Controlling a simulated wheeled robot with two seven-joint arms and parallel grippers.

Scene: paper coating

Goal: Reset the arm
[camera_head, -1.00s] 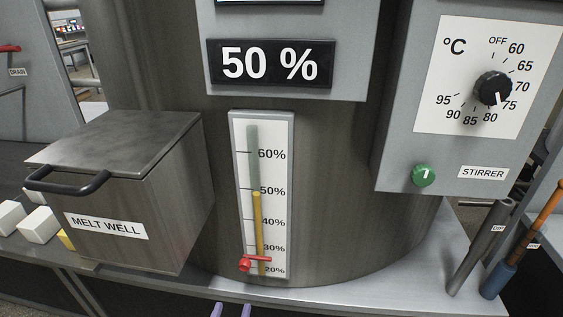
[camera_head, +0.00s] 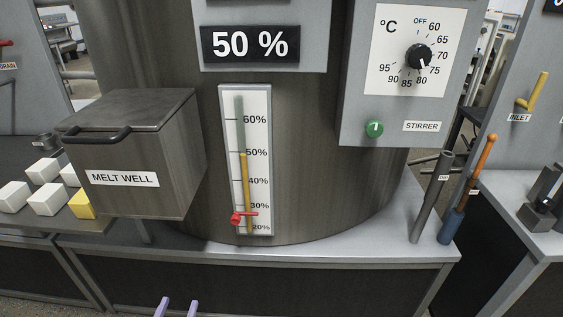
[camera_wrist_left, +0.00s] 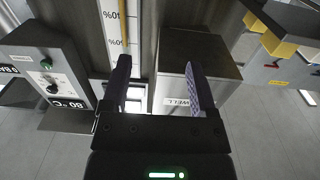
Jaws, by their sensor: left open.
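My left gripper (camera_head: 177,308) shows only as two purple fingertips at the bottom edge of the head view, spread apart with nothing between them. In the left wrist view, its two dark fingers (camera_wrist_left: 160,75) are open and empty, with the melt well (camera_wrist_left: 220,80) and level gauge (camera_wrist_left: 115,25) beyond them. The fingers touch nothing that I can see. The rest of the left arm is hidden below the head view. My right gripper is in neither view.
A steel tank carries the gauge (camera_head: 246,165), a 50 % display (camera_head: 250,43) and a dial panel (camera_head: 400,75). The lidded melt well (camera_head: 140,165) stands left, beside white blocks (camera_head: 47,200) and a yellow block (camera_head: 82,205). Upright tools (camera_head: 470,190) stand right on the steel ledge.

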